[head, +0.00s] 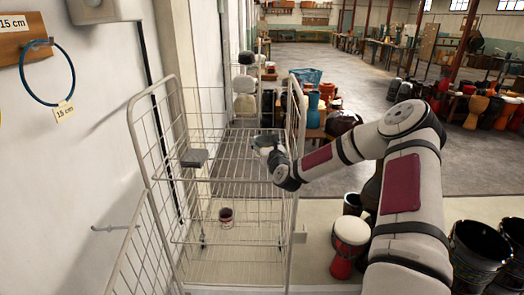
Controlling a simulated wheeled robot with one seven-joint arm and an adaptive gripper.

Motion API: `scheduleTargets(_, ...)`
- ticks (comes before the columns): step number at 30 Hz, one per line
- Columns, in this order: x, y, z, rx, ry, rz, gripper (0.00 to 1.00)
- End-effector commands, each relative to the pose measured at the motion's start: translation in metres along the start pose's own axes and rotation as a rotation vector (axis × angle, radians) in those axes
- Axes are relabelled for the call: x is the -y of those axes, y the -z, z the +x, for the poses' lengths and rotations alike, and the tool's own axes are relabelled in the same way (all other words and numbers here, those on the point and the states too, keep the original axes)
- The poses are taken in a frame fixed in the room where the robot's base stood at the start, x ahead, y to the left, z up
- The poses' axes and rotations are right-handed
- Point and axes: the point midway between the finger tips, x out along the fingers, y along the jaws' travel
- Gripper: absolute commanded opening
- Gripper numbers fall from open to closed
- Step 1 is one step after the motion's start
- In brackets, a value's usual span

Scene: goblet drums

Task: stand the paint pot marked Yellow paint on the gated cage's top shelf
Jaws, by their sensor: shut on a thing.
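The gated cage (296,165) is a pale wire roll cage beside the left wall, with its gate (150,240) swung towards me at the lower left. Its top shelf (228,168) is an open wire grid. My gripper (265,143) reaches in over the cage's right side and is above the top shelf, towards its back right. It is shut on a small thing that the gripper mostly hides. No Yellow paint marking is readable on it. A small dark red pot (226,216) stands upright lower down in the cage; its marking cannot be read.
A grey block (194,158) is at the top shelf's left side. The cage's right side panel is beneath my forearm. A red drum (349,248) and black drums (478,252) stand on the floor to the right. A blue ring (47,72) hangs on the wall.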

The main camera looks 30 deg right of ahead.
Motion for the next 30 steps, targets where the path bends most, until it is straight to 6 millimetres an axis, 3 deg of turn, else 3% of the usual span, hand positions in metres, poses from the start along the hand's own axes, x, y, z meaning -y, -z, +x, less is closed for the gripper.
scheduleTargets(7, 0.0, 0.03, 0.0, 0.001, 0.0, -0.001, 0.2)
scheduleTargets(17, 0.001, 0.034, 0.0, 0.002, 0.0, -0.001, 0.2)
scheduleTargets(18, 0.001, 0.035, 0.0, 0.0, 0.0, -0.001, 0.58)
scheduleTargets(20, 0.001, 0.035, 0.0, 0.0, 0.0, -0.001, 0.72)
scheduleTargets(21, 0.001, 0.035, 0.0, 0.0, 0.0, -0.001, 0.76)
scheduleTargets(30, 0.001, 0.034, 0.0, 0.0, 0.0, -0.001, 0.76)
